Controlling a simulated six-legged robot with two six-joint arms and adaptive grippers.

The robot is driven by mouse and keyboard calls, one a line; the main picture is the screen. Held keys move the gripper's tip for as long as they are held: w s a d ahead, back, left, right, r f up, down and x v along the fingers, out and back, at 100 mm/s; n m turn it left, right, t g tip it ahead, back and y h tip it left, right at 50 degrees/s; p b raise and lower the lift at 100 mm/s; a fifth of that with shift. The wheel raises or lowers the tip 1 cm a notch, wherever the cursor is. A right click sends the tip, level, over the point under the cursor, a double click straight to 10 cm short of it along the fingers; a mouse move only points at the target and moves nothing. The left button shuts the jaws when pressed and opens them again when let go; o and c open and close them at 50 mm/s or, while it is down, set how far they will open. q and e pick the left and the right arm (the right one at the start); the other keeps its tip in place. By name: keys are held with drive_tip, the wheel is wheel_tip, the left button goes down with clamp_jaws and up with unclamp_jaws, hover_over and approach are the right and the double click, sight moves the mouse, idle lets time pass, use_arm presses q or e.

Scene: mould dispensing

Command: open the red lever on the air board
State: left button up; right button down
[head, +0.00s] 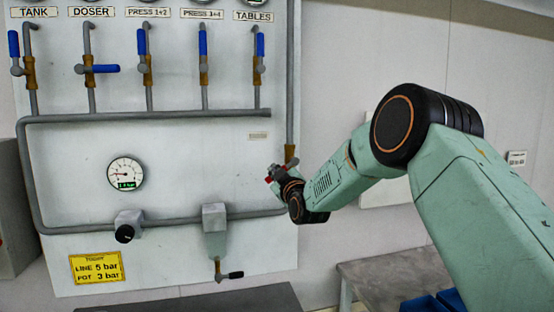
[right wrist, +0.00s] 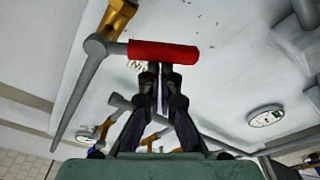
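The red lever (right wrist: 165,52) lies across the right wrist view, its grey hub (right wrist: 96,46) at its left end beside a brass valve body (right wrist: 116,18). In the head view only a bit of red (head: 268,180) shows at the air board's (head: 200,165) right edge, below the brass fitting (head: 290,153). My right gripper (right wrist: 160,72) has its two fingertips close together, with nothing seen between them. The tips are at the lever's middle; whether they touch it I cannot tell. In the head view my right gripper (head: 278,173) is small and partly hidden by its wrist. My left gripper is not visible.
Several blue-handled valves (head: 203,43) line the board's top. A pressure gauge (head: 125,173), a black knob (head: 124,233), a grey filter unit (head: 215,218) and a yellow sign (head: 96,267) are lower down. A grey bench (head: 385,270) with blue bins (head: 425,303) stands at lower right.

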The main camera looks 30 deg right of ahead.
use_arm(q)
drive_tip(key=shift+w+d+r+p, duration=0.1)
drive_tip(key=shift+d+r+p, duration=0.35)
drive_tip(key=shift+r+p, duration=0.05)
use_arm(e)
drive_tip(key=d+f+n+g, duration=0.1)
drive_tip(key=d+f+n, duration=0.3)
drive_tip(key=n, duration=0.6)
drive_tip(key=shift+s+d+f+y, duration=0.3)
drive_tip(key=shift+d+f+y, duration=0.05)
drive_tip(key=shift+y, duration=0.05)
